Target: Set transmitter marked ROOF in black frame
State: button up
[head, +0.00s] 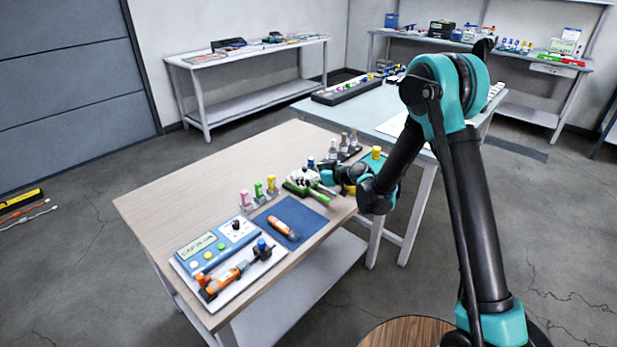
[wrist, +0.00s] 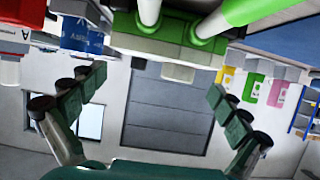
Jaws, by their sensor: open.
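My gripper (head: 326,178) is low over the far right edge of the wooden table, next to a green-and-white item (head: 300,180). In the wrist view my gripper (wrist: 157,82) has its two dark green fingers spread wide, with nothing held between them. A green block (wrist: 170,45) with two white cylinders is close above the fingertips there, apart from them as far as I can tell. No ROOF mark is readable in either view, so I cannot say which thing is the transmitter. I cannot make out which dark item is the black frame.
A blue mat (head: 312,208) bears an orange tool (head: 284,228). Pink, green and yellow bottles (head: 258,190) stand behind it. A panel (head: 222,238) and a white tray (head: 258,268) are at the front. Grey bottles (head: 343,142) stand beyond my gripper. The table's left is clear.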

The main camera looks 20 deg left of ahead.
jog(key=shift+r, duration=2.45)
jog(key=shift+d+r, duration=0.1)
jog(key=shift+d, duration=0.3)
jog(key=s+d+r+m+h, duration=0.1)
jog(key=s+d+m+h, duration=0.3)
jog(key=d, duration=1)
jog(key=s+d+r+m+h, duration=0.15)
jog(key=s+d, duration=0.35)
jog(key=d, duration=1)
jog(key=s+d+f+m+h, duration=0.2)
jog(key=s+d+m+h, duration=0.1)
jog(key=s+d, duration=0.6)
jog(key=s+d+f+m+g+h, duration=0.1)
jog(key=s+d+f+m+h, duration=0.2)
jog(key=s+d, duration=0.7)
jog(key=d+m+h, duration=0.1)
jog(key=d+m, duration=0.1)
jog(key=shift+s+d+f, duration=0.15)
jog(key=shift+d+f, duration=0.15)
jog(key=shift+f, duration=0.05)
